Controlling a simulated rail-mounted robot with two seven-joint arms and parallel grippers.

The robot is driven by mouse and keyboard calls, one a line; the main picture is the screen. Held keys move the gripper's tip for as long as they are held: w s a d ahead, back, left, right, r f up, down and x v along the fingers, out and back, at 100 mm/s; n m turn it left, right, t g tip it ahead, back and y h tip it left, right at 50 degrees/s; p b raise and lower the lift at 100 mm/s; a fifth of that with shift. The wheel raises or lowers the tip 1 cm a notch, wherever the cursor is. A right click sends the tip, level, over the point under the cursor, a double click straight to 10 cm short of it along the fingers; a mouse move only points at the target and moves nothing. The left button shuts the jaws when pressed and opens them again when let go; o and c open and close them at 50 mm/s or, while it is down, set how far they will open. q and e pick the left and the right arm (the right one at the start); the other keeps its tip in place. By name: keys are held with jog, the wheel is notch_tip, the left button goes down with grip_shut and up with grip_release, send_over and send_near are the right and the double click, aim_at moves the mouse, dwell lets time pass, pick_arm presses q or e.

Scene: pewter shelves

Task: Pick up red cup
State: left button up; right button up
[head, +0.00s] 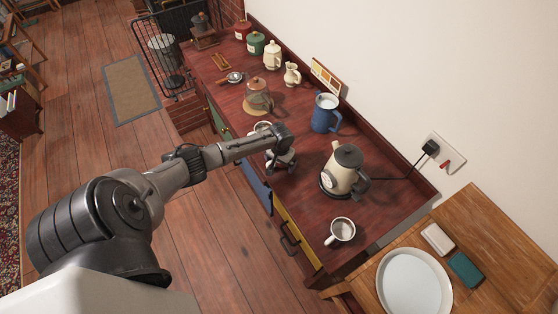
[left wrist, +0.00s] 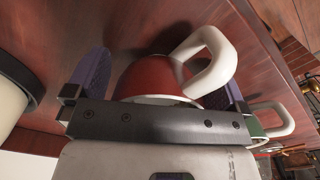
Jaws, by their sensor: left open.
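The red cup (left wrist: 150,77) shows in the left wrist view with its white handle towards the upper right. It stands between the two purple-padded fingers of my left gripper (left wrist: 158,84). The gripper is open, one finger on each side of the cup; I cannot tell whether either finger touches it. In the head view my left gripper (head: 277,160) is low over the dark red counter (head: 300,190), and it hides the red cup there. My right gripper is in neither view.
A cream kettle (head: 343,172) stands right of the gripper, and a blue jug (head: 325,115) behind it. A glass pot (head: 257,94) is further back. A white mug (head: 342,230) is near the counter's front end. A green cup (left wrist: 262,128) is beside the right finger.

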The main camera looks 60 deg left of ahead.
pick_arm(q)
jog(key=c, duration=1)
jog(key=shift+o, duration=0.2)
